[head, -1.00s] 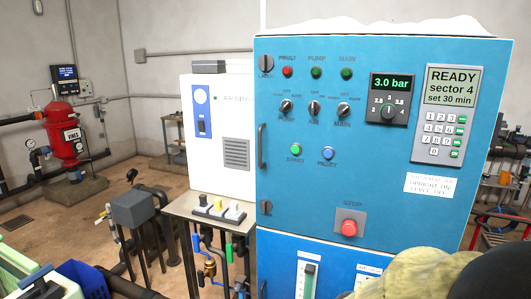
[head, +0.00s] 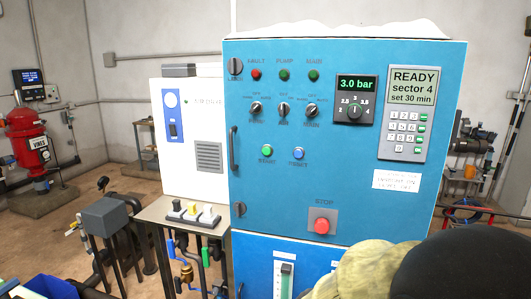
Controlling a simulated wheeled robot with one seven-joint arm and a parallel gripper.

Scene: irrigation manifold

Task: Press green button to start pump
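The green button (head: 267,150), labelled START, is on the left half of the blue cabinet door (head: 345,180) in the head view. A blue button (head: 299,153) labelled RESET sits just to its right. Both stand clear, with nothing touching them. My gripper's fingers cannot be made out in the head view. A display (head: 414,85) at the cabinet's upper right reads READY, sector 4, set 30 min. A gauge panel (head: 356,98) reads 3.0 bar.
A red stop button (head: 321,226) is lower on the door. Three rotary switches (head: 283,109) sit above the green button. A door handle (head: 233,148) is to the left. Yellowish and black rounded shapes cover the lower right. A table (head: 158,211) with pipework stands left.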

